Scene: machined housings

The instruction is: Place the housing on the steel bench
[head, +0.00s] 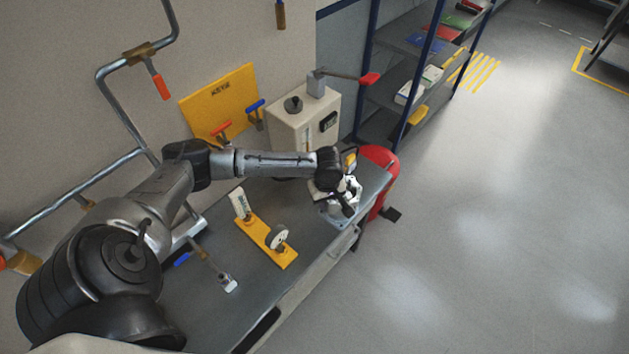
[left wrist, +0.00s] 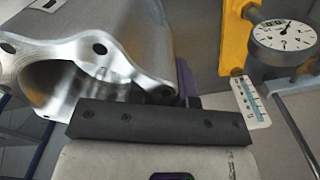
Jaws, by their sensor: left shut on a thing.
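The housing (head: 346,205) is a bright machined metal part at the far right end of the steel bench (head: 312,230). My left gripper (head: 342,192) is at the housing and shut on it. In the left wrist view the housing (left wrist: 110,65) fills the upper left, with a flange, bolt holes and a large bore, right against the dark gripper finger (left wrist: 150,122). The other finger is hidden. I cannot tell whether the housing touches the bench top. My right gripper is not in view.
A yellow fixture (head: 258,232) with a round dial gauge (head: 278,238) stands mid-bench, left of the housing. A tool (head: 225,281) lies nearer the front. A pale box (head: 302,130) stands behind, and a red object (head: 379,170) is beyond the bench end. Bench top between fixture and housing is clear.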

